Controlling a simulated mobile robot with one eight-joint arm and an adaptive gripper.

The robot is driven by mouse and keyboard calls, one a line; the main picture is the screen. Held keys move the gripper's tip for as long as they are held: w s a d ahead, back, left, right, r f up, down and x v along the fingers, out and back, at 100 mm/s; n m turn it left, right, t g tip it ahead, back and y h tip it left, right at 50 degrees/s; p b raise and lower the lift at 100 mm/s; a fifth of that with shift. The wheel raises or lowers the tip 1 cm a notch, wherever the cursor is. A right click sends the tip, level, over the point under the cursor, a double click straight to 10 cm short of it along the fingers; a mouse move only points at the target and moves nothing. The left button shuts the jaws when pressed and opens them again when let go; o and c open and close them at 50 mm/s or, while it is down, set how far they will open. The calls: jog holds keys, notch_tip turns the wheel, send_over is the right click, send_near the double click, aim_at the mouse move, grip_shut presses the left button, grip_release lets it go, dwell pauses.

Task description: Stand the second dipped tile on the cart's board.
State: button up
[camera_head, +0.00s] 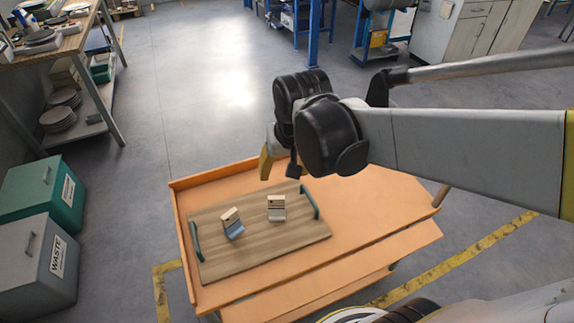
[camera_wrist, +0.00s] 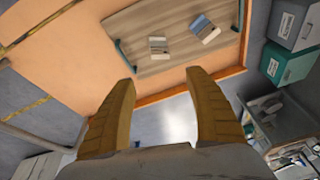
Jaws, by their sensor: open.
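Two dipped tiles are on the wooden board (camera_head: 262,255) of the orange cart. The left tile (camera_head: 232,223) has a cream top and a blue lower part, and looks turned or tilted. The right tile (camera_head: 277,208) has a cream top and a grey lower part, and looks upright. They also show in the wrist view, the blue one (camera_wrist: 204,28) and the grey one (camera_wrist: 158,47), apart from each other. My gripper (camera_head: 279,168) is open and empty above the cart, near the board's far edge. Its two yellow fingers (camera_wrist: 160,78) are wide apart, with nothing between them.
The board has green handles (camera_head: 196,241) at its ends. The cart's right side (camera_head: 375,205) is bare. A grey waste bin (camera_head: 38,265) and a green bin (camera_head: 45,195) stand left. A workbench with plates (camera_head: 55,42) is at the upper left. Floor beyond the cart is clear.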

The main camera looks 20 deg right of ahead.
jog(key=s+r+n+t, duration=0.2)
jog(key=s+r+t, duration=0.1)
jog(key=s, duration=0.5)
jog(key=shift+r+t, duration=0.4)
jog(key=shift+r, duration=0.15)
